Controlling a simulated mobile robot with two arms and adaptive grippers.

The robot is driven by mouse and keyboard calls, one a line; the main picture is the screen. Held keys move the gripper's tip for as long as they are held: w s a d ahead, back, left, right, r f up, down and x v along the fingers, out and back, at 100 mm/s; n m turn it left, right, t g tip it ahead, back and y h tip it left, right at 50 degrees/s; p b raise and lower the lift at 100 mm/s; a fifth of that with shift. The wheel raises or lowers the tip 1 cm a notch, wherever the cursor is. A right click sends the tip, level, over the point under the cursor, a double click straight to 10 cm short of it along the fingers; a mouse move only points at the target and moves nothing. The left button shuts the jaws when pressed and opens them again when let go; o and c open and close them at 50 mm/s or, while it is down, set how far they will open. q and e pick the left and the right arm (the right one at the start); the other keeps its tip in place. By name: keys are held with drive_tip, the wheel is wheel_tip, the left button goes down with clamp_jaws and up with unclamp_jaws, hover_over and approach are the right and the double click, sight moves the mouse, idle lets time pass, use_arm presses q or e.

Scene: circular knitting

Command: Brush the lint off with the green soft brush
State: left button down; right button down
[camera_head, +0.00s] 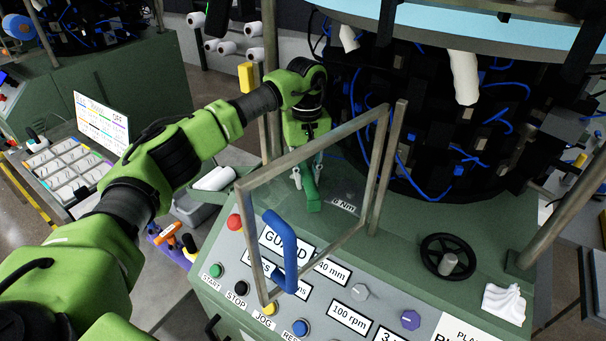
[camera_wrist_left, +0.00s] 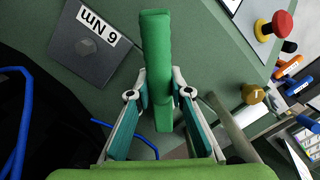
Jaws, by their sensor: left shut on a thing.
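The green soft brush (camera_head: 311,193) is in my left gripper (camera_head: 308,176), which is shut on it. The brush points down towards the green machine deck, behind the guard frame in the head view. I cannot tell whether it touches the deck. In the left wrist view the brush (camera_wrist_left: 156,60) is a long green block between the two fingertips of my left gripper (camera_wrist_left: 159,94). No lint can be made out clearly in either view. My right gripper is not in view.
A metal-framed guard (camera_head: 358,122) with a blue handle (camera_head: 282,250) stands in front of the gripper. Behind are the dark machine parts (camera_head: 440,120) with blue tubes. A dark plate (camera_wrist_left: 90,45) with a label lies beside the brush. A handwheel (camera_head: 448,255) and white cloth (camera_head: 505,303) are right.

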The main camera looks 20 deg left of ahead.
use_arm(q)
drive_tip(key=shift+a, duration=0.15)
drive_tip(key=shift+w+a+f+b, duration=0.1)
drive_tip(key=shift+a+b, duration=0.05)
drive_tip(key=shift+a, duration=0.55)
drive_tip(key=shift+w+a+f+b, duration=0.1)
drive_tip(key=shift+a+b, duration=0.05)
drive_tip(key=shift+a, duration=0.55)
drive_tip(key=shift+r, duration=0.2)
wheel_tip(320, 180, up, 5)
drive_tip(key=p, duration=0.3)
drive_tip(key=shift+f, duration=0.15)
